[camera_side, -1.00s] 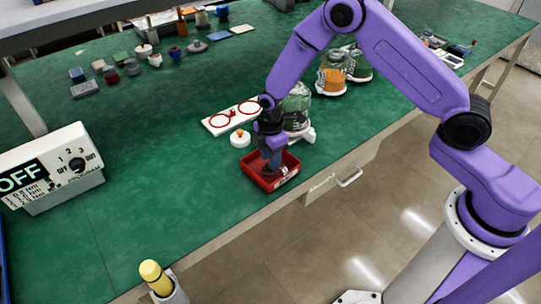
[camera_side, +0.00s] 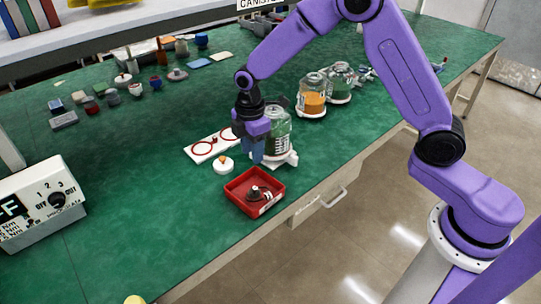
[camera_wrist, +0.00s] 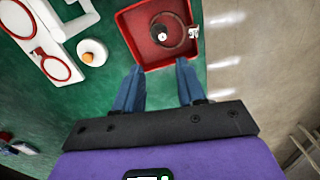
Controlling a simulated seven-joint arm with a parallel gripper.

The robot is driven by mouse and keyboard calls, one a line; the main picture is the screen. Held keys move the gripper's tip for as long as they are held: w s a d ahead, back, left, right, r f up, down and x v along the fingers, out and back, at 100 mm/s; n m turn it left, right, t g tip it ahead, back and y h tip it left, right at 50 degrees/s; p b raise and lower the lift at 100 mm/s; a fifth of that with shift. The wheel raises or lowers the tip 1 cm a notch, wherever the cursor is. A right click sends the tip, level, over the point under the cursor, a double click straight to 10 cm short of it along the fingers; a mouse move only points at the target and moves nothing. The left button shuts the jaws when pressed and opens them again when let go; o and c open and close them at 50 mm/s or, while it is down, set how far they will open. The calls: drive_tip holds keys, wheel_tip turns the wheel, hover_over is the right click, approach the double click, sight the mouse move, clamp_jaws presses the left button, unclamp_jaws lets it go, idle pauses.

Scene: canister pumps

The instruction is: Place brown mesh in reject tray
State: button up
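The red reject tray (camera_side: 234,198) stands near the table's front edge; it also shows in the wrist view (camera_wrist: 128,18). Inside it lies a dark piece with a pale centre (camera_wrist: 160,35), and a thin brown ring (camera_wrist: 186,42), which looks like the rim of the brown mesh, shows beside or around it. In the side view the dark piece (camera_side: 256,194) sits on the tray floor, and the mesh is not clearly told apart. My gripper (camera_wrist: 159,68) is open and empty. In the side view my gripper (camera_side: 258,157) is above and behind the tray, clear of it.
A jar with green contents (camera_side: 277,133) stands on a white base close behind my gripper. A white plate with red rings (camera_side: 207,146) and a white disc with an orange knob (camera_side: 223,164) are to the left. More jars (camera_side: 313,92) stand farther back. Table left of the tray is clear.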

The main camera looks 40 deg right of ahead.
drive_tip(key=s+d+r+m, duration=0.1)
drive_tip(key=s+d+r, duration=0.2)
drive_tip(key=s, duration=0.8)
drive_tip(key=s+d+r+m, duration=0.2)
drive_tip(key=s+d+r, duration=0.1)
drive_tip(key=s, duration=0.7)
drive_tip(key=s+d+r+m, duration=0.1)
drive_tip(key=s+d+r, duration=0.2)
drive_tip(key=s, duration=0.8)
drive_tip(key=shift+s+d+r+m, duration=0.3)
drive_tip(key=shift+s+d+r, duration=0.05)
drive_tip(key=shift+r, duration=0.55)
